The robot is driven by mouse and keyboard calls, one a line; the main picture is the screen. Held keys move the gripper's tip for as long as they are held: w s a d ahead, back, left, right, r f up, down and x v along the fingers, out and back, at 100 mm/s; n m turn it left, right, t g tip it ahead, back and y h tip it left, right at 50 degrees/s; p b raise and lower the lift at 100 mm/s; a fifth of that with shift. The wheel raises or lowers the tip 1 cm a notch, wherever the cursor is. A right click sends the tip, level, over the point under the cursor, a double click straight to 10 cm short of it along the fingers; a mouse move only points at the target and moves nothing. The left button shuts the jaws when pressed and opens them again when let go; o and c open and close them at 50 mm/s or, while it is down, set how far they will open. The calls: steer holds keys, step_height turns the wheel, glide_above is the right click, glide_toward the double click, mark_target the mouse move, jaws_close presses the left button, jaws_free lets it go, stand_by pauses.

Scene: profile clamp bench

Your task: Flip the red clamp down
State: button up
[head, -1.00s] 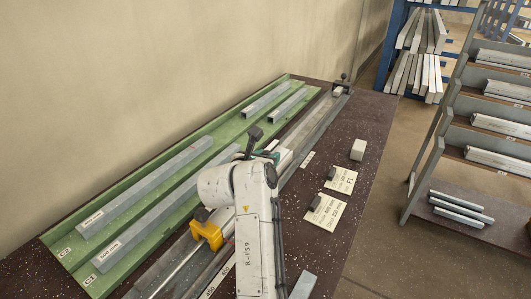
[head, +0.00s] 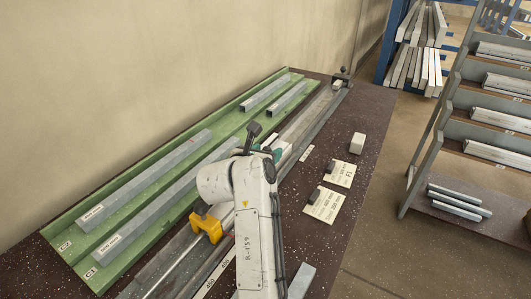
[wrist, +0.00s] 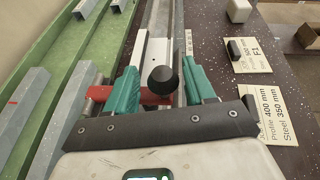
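The red clamp (wrist: 155,98) shows only in part in the wrist view, low between and behind my fingers. A round black knob (wrist: 163,80) stands between the fingertips, with small gaps on both sides; its link to the red part is hidden. My gripper (wrist: 163,86) has two teal fingers, spread apart and holding nothing. In the head view my arm hides the red clamp, and only a bit of a teal finger of my gripper (head: 277,151) shows above the profile rail. A pale profile (wrist: 158,48) lies in the rail beyond the knob.
A yellow clamp (head: 207,228) sits nearer on the same rail. The green rack (head: 62,229) with grey profiles lies to the left. Paper cards (head: 324,204) with dark blocks and a white block (head: 357,143) lie on the bench at right. An end stop (head: 343,76) closes the far rail end.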

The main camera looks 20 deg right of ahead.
steer(key=v, duration=1)
steer(key=shift+s+a+b, duration=0.2)
steer(key=shift+a+b, duration=0.1)
steer(key=shift+b, duration=0.05)
steer(key=shift+r, duration=0.15)
